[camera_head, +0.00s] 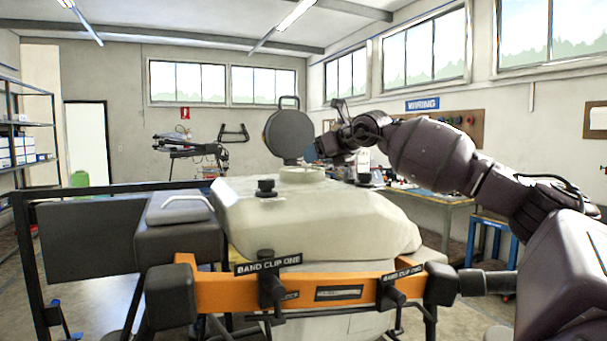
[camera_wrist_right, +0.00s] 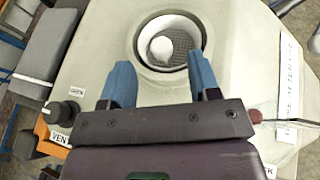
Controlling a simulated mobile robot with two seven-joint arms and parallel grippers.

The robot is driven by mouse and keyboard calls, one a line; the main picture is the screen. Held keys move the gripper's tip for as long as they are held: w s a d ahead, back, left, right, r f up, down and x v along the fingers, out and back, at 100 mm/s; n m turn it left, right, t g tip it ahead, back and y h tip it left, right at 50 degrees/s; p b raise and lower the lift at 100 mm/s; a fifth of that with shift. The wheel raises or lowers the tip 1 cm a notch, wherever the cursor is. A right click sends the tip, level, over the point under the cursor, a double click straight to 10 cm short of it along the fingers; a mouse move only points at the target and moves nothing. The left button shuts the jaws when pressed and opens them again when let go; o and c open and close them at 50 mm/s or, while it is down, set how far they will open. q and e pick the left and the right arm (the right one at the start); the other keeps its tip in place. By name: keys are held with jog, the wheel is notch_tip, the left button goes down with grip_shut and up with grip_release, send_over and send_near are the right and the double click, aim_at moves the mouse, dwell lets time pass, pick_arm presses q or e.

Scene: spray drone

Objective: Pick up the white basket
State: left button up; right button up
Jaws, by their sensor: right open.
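The pale tank (camera_head: 320,215) of the drone stands in front of me with its round filler neck (camera_head: 303,174) open on top. In the right wrist view a basket (camera_wrist_right: 181,43) with grey mesh and a pale rim sits down inside the neck. A white rounded patch shows in it; I cannot tell if it is part of the basket. My right gripper (camera_wrist_right: 160,72) is open, its two blue fingers apart at the near side of the opening, with nothing between them. In the head view the right gripper (camera_head: 322,150) is above and right of the neck. My left gripper is not in view.
The dark round lid (camera_head: 289,136) stands open behind the neck. A black knob (camera_head: 266,188) sits on the tank's left shoulder. An orange bar (camera_head: 340,291) with black clips crosses the front. A workbench (camera_head: 440,198) stands at the right, shelves (camera_head: 25,125) at the left.

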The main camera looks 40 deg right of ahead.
jog(key=shift+p+x, duration=0.5)
jog(key=shift+x, duration=1.4)
jog(key=c, duration=1)
